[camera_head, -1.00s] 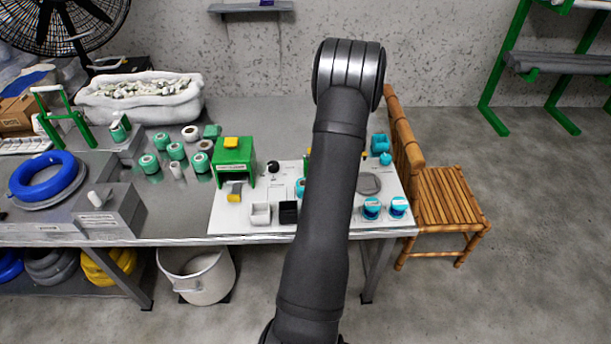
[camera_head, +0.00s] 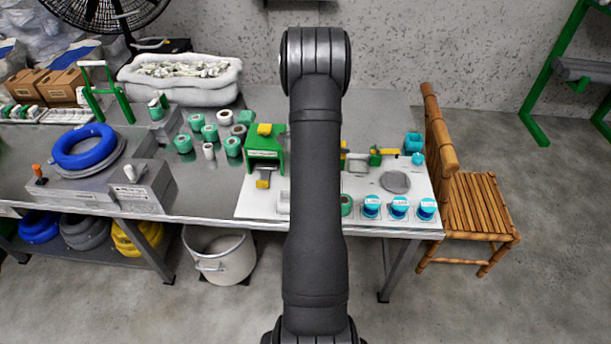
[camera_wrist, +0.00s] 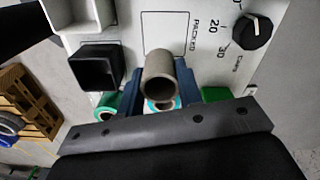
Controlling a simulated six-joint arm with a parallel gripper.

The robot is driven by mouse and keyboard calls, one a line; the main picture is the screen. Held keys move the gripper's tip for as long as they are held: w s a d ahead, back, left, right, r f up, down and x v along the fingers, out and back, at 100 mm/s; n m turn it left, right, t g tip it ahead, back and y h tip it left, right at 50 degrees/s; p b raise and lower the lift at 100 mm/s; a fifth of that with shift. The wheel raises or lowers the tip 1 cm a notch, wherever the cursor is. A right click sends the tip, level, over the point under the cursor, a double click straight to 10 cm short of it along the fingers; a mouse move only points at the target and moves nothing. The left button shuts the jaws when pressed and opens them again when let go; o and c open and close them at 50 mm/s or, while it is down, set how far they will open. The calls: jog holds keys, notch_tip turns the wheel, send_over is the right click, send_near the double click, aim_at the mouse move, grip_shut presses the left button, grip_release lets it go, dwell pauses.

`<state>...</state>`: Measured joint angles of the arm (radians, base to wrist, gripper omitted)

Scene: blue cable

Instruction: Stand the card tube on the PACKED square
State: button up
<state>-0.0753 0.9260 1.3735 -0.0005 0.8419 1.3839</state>
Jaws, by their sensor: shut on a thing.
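A grey-brown card tube (camera_wrist: 158,68) is between the blue fingers of my gripper (camera_wrist: 158,85) in the wrist view, which are shut on it. Its open end faces the wrist camera. The printed PACKED square (camera_wrist: 165,25) shows on the white board just beyond the tube, partly covered by it. I cannot tell whether the tube touches the board. In the head view my arm hides the gripper, the tube and the square.
A black open box (camera_wrist: 95,66) and a black dial knob (camera_wrist: 254,29) flank the square. Green rolls (camera_wrist: 105,104) lie near the fingers. On the white board (camera_head: 415,184) stand a green stand (camera_head: 265,152) and teal spools (camera_head: 398,208). A wooden chair (camera_head: 480,210) is at right.

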jog(key=shift+w+a+f, duration=0.35)
jog(key=shift+a+f, duration=0.15)
jog(key=shift+a, duration=0.2)
jog(key=shift+f, duration=2)
jog(key=shift+f, duration=0.1)
jog(key=o, duration=0.9)
jog(key=shift+o, duration=0.2)
notch_tip(320, 180, up, 12)
jog(key=shift+r, duration=0.1)
